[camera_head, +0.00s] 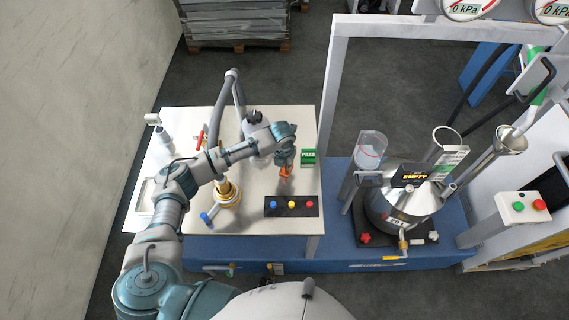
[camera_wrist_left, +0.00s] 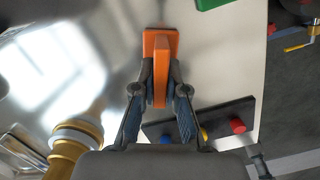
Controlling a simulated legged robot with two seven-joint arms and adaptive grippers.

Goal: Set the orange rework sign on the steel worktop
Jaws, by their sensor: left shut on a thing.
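The orange rework sign (camera_head: 286,171) is over the right part of the steel worktop (camera_head: 180,248), between the green PASS sign (camera_head: 308,157) and the black button box (camera_head: 292,207). My left gripper (camera_head: 285,163) comes down on it from above. In the left wrist view the orange sign (camera_wrist_left: 161,72) stands between the two fingers of my left gripper (camera_wrist_left: 160,105), which is shut on its upright plate. Whether the sign's base touches the worktop, I cannot tell. My right gripper is not in view.
A brass fitting with a blue handle (camera_head: 228,193) stands left of the sign. The button box has blue, red and yellow buttons. A steel vessel (camera_head: 402,207) with an EMPTY sign (camera_head: 412,176) stands right, past a grey frame post (camera_head: 330,90). Bare worktop lies around the orange sign.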

